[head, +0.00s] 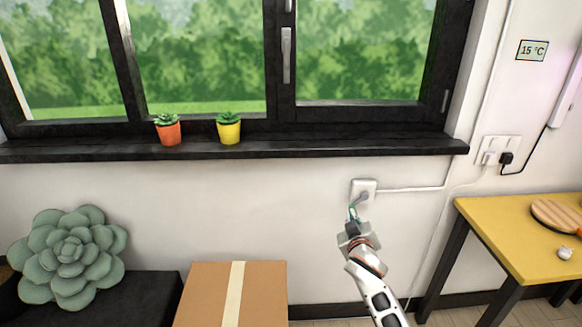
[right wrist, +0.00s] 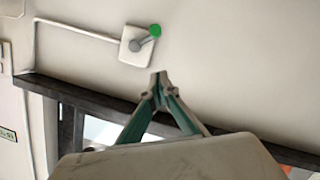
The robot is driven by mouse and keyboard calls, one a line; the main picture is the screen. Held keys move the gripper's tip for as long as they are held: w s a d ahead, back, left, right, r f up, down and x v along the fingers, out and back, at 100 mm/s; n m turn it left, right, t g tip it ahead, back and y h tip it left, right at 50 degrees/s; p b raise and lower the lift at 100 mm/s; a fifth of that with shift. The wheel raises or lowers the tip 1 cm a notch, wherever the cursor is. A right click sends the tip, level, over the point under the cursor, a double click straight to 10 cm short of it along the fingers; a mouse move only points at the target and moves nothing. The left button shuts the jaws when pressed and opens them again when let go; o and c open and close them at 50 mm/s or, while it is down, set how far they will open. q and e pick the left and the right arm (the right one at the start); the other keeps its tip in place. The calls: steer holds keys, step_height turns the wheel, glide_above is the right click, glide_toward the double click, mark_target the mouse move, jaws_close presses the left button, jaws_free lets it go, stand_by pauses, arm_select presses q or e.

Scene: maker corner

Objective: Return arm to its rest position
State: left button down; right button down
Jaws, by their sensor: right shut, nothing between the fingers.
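My right gripper (head: 353,212) reaches up from the lower middle of the head view, in front of the wall just below the window. Its fingertips (right wrist: 159,76) are together and empty in the right wrist view. A white wall box (head: 363,187) with a grey lever shows just above the fingers in the head view. In the right wrist view the box (right wrist: 132,55) carries the grey lever with a green knob (right wrist: 155,31), and a gap shows between it and the fingertips. My left gripper is not in view.
A cardboard box (head: 205,295) stands left of my arm, beside a black bench with a plant-shaped cushion (head: 68,255). The dark window sill (head: 330,145) juts out above.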

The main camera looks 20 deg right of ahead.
steer(key=s+a+f+n+g+y, duration=0.1)
steer(key=s+a+f+y, duration=0.1)
steer(key=s+a+f, duration=0.4)
steer(key=s+a+f+g+y, duration=0.1)
steer(key=s+a+f+y, duration=0.2)
steer(key=s, duration=1.4)
steer(key=s+a+f+n+g+y, duration=0.1)
steer(key=s+a+f+y, duration=0.2)
steer(key=s+a+f, duration=0.6)
step_height(320, 180, down, 3)
steer(key=s, duration=0.2)
steer(key=shift+s+r+n+g, duration=0.2)
steer(key=shift+s+n+g, duration=0.1)
steer(key=shift+s+g, duration=0.1)
steer(key=shift+w+a, duration=0.1)
steer(key=shift+a, duration=0.05)
